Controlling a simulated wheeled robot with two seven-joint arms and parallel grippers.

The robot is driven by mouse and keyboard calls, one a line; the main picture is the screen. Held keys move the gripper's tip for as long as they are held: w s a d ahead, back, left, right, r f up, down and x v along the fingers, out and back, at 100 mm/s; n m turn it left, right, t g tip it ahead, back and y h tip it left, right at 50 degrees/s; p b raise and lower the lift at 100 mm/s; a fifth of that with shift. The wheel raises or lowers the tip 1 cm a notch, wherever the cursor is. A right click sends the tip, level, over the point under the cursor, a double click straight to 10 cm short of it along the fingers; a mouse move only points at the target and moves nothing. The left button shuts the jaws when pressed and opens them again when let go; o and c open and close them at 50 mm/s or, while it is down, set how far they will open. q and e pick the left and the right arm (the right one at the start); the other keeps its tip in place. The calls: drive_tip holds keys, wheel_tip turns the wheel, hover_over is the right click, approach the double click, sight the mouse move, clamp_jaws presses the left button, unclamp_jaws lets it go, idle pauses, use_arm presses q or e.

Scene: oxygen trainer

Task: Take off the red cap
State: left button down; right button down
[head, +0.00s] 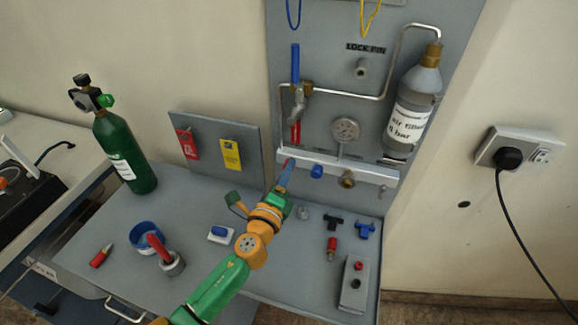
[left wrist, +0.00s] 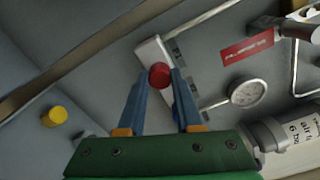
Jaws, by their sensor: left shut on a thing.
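The red cap (left wrist: 159,75) sits at the end of the white manifold bar (left wrist: 150,52) in the left wrist view. My left gripper (left wrist: 158,80) has its two blue fingers on either side of the cap, shut on it. In the head view my left gripper (head: 289,165) reaches up to the left end of the white bar (head: 340,170), and its fingers mostly hide the cap there. I cannot tell whether the cap is still seated on its port. My right gripper is not in view.
A blue cap (head: 317,171) and a brass fitting (head: 348,179) sit on the bar close to the right. A gauge (head: 345,130) and an air cylinder (head: 414,100) are above. Loose fittings (head: 333,222) lie on the grey bench; a green cylinder (head: 122,150) stands at left.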

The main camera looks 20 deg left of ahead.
use_arm(q)
drive_tip(key=shift+n+b, duration=0.65)
drive_tip(key=shift+n, duration=6.85)
drive_tip(key=c, duration=0.6)
unclamp_jaws()
